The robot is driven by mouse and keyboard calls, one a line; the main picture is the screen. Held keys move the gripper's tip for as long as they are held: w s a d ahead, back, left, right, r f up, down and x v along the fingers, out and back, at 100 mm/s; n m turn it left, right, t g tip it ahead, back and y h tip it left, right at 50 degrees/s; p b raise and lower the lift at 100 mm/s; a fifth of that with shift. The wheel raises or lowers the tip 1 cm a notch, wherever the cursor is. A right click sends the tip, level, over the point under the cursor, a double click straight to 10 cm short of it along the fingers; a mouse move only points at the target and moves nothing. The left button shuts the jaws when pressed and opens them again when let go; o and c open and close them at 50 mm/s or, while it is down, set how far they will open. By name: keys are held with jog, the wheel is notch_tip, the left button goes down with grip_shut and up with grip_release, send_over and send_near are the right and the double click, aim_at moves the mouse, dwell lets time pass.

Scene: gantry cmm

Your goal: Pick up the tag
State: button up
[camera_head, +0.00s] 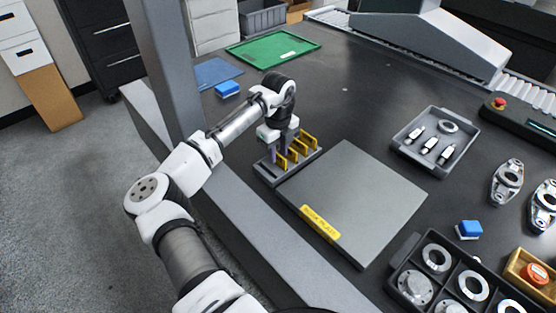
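A small grey rack (269,175) stands at the left edge of the dark table, with several upright yellow tag-like pieces (303,151) in it. I cannot tell which one is the tag. My gripper (273,154) points down at the rack's back left end, right at the yellow pieces. Its fingers are small and partly hidden, so I cannot tell whether they are open, or touching or holding a piece. A flat yellow label (320,223) with dark print lies on the front left edge of a grey plate (362,194).
A grey tray (407,154) with several small parts is right of the plate. A compartment tray (395,277) of metal rings is at the front right. A blue block (228,89) and green tray (273,50) lie behind.

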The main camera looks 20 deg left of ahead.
jog(key=shift+c, duration=0.4)
grip_shut()
notch_tip(320, 180, up, 20)
jog(key=b, duration=0.1)
notch_tip(320, 180, up, 5)
jog(key=p, duration=0.6)
send_over(278, 154)
jog(key=shift+f, duration=0.2)
dwell(0.5)
